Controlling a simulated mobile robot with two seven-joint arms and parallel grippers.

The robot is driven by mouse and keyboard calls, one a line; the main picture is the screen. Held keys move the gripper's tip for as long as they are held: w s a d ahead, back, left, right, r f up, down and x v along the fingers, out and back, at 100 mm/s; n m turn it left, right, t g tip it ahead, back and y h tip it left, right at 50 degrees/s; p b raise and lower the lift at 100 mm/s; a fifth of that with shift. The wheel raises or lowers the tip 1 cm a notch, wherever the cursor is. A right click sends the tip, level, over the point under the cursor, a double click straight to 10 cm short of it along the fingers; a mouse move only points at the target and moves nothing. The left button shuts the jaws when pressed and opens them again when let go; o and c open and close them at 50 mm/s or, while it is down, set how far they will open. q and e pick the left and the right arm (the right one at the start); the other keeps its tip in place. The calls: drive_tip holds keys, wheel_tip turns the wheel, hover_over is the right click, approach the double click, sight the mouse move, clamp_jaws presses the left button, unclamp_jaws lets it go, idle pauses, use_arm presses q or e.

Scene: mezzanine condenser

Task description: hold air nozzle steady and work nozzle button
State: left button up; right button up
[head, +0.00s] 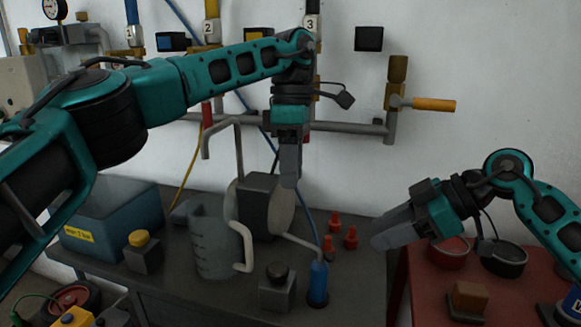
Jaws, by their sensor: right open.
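The air nozzle appears to be the blue-handled piece (318,284) standing on the dark bench, with a thin grey tube bent off to the left and a blue hose near it. Its button cannot be made out. My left gripper (290,180) points down above the bench, in front of the wall pipe and well above the nozzle. Its fingers are seen edge-on, so any gap between them is hidden. My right gripper (380,238) is open, points left near the bench's right edge, and is apart from the nozzle.
A grey jug (210,248) and a round pale drum (284,212) stand left of the nozzle. A dark-knobbed box (277,290) is close beside it; several red pieces (350,237) stand behind. A blue bin (110,225) is at left, a red table (425,300) at right.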

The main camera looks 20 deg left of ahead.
sight(288, 237)
use_arm(q)
drive_tip(key=f, duration=0.4)
drive_tip(key=s+f, duration=0.1)
drive_tip(key=f, duration=0.3)
drive_tip(key=s+f, duration=0.1)
drive_tip(key=f, duration=0.3)
drive_tip(key=shift+s+f, duration=0.15)
drive_tip(key=shift+f, duration=0.2)
drive_tip(key=shift+c, duration=0.4)
clamp_jaws()
idle(0.5)
use_arm(e)
drive_tip(key=shift+c, duration=0.4)
clamp_jaws()
idle(1.2)
